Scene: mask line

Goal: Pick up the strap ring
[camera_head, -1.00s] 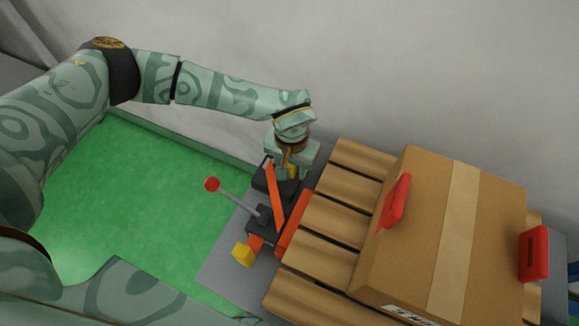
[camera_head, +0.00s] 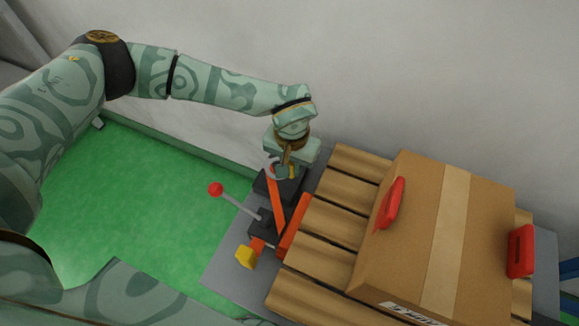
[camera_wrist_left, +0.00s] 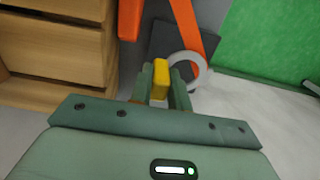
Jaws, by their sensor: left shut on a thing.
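The strap ring is a pale grey ring (camera_wrist_left: 187,66) with a yellow tab (camera_wrist_left: 160,80). In the left wrist view the tab sits between my left gripper's fingers (camera_wrist_left: 161,88), and the ring is beside it, to the right. The gripper is shut on the yellow tab. In the head view my left gripper (camera_head: 284,170) is over the far end of the dark tensioner, with part of the ring (camera_head: 271,168) showing at its left and most of the tab hidden. The orange strap (camera_head: 277,205) runs from there towards the middle. My right gripper is not in view.
A lever with a red knob (camera_head: 216,189) sticks out left from the dark mechanism (camera_head: 264,225). A yellow block (camera_head: 246,257) is at its near end. A wooden pallet (camera_head: 318,247) with a cardboard box (camera_head: 410,230) stands right. Green floor (camera_head: 150,200) is open at left.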

